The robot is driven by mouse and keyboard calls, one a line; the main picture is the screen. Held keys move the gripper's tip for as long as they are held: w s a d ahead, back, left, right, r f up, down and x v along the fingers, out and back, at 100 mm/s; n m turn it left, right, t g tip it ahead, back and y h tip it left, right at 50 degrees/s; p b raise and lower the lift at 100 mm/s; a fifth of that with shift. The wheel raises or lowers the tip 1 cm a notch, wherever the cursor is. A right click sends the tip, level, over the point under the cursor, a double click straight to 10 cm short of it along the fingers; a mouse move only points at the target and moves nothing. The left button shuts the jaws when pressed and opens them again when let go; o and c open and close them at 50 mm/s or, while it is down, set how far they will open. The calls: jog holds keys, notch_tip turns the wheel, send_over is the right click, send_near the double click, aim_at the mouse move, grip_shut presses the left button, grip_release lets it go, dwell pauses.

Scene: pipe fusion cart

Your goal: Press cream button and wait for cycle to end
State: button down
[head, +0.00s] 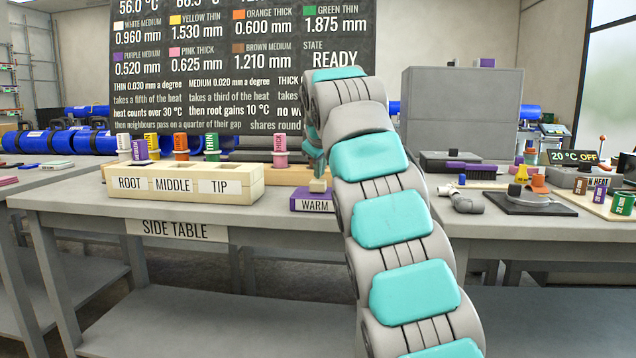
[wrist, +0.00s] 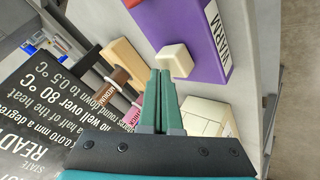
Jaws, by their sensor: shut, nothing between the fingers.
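The cream button (head: 317,186) is a small block on top of the purple box (head: 308,203) labelled WARM, at the front edge of the side table. In the wrist view the cream button (wrist: 175,60) stands out from the purple box (wrist: 190,25). My gripper (wrist: 162,72) is shut and empty, with its green fingertips close beside the button in the picture. In the head view my gripper (head: 316,165) hangs above the button, partly hidden by my arm. I cannot tell whether the fingertips touch it.
A cream block (head: 180,195) marked ROOT, MIDDLE, TIP stands left on the side table (head: 70,195), with coloured pieces upright behind it. The board (head: 245,70) behind reads STATE READY. A small display (head: 572,157) at right reads 20 °C OFF. A grey box (head: 460,110) stands behind my arm.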

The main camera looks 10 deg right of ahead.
aim_at(318, 182)
jog(key=shift+f+b, duration=0.4)
jog(key=shift+f, duration=0.1)
dwell(0.3)
dwell(0.4)
jog(key=shift+r+p, duration=1.05)
notch_tip(318, 182, up, 3)
jog(key=p, duration=0.2)
jog(key=shift+f+p, duration=0.1)
jog(key=shift+p, duration=0.25)
jog(key=shift+w+a+r, duration=0.1)
jog(key=shift+a+r, duration=0.05)
jog(key=shift+r, duration=0.3)
jog(key=shift+r+p, duration=0.3)
jog(key=shift+r, duration=0.3)
dwell(2.5)
